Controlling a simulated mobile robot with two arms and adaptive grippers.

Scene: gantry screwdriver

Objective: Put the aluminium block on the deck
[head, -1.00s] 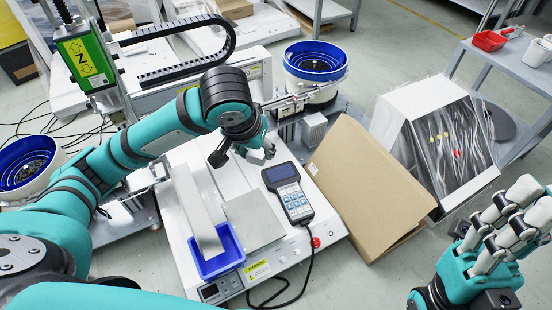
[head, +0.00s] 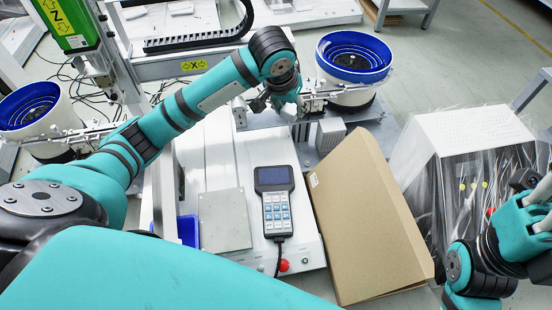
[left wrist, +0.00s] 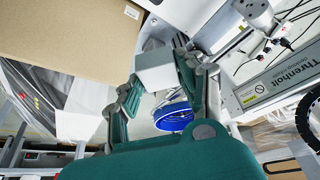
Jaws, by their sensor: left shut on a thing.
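My left gripper (head: 284,103) is at the back of the white deck (head: 218,150), near the rear feeder. In the left wrist view the gripper (left wrist: 160,77) is shut on a smooth, pale grey aluminium block (left wrist: 155,66), with a finger on each side. I cannot make out the block in the head view, where the hand hides it. The deck carries a flat grey plate (head: 225,218) and a keypad pendant (head: 275,200). My right gripper (head: 540,205) is at the right edge, partly cut off; its state is unclear.
A leaning cardboard sheet (head: 365,215) borders the deck's right side. A blue bowl feeder (head: 355,58) stands behind, with a finned grey block (head: 331,135) before it. Another bowl feeder (head: 35,110) is at left. A blue tray (head: 188,230) is partly hidden by my arm.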

